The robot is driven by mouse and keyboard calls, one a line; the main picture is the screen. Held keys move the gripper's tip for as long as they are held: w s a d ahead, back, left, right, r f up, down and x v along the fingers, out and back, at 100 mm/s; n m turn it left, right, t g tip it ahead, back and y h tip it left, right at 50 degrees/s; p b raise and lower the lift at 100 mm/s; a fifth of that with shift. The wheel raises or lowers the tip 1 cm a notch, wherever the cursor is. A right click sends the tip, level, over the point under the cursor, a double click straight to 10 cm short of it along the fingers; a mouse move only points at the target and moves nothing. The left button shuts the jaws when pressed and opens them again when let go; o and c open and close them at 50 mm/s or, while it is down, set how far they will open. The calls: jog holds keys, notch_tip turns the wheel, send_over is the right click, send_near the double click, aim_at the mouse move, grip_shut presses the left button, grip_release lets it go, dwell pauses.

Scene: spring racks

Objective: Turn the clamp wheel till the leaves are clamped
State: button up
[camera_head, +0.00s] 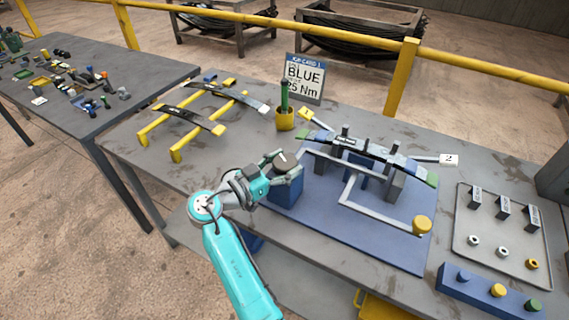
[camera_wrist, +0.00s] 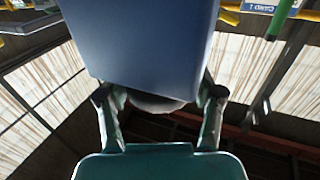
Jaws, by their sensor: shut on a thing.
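The blue fixture (camera_head: 382,232) stands on the grey bench. A stack of dark leaves (camera_head: 360,150) with green and blue ends lies across its uprights. My gripper (camera_head: 287,165) is at the left front of the fixture, above a blue block (camera_head: 285,195). In the wrist view the blue block (camera_wrist: 138,40) fills the upper middle. A grey rounded part, seemingly the clamp wheel (camera_wrist: 155,103), shows between my fingers (camera_wrist: 160,105), and they are shut on it. Most of the wheel is hidden by the block and my fingers. I cannot tell how tightly the leaves are pressed.
A bent grey bar with a yellow knob (camera_head: 422,224) sticks out at the fixture's front right. A green-handled tool stands in a yellow cup (camera_head: 285,120) before the BLUE card (camera_head: 305,78). A yellow rack (camera_head: 175,145) is left; a parts tray (camera_head: 500,268) and button box (camera_head: 490,292) are right.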

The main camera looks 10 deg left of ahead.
jog(key=o, duration=1.2)
jog(key=shift+c, duration=0.2)
jog(key=v, duration=1.2)
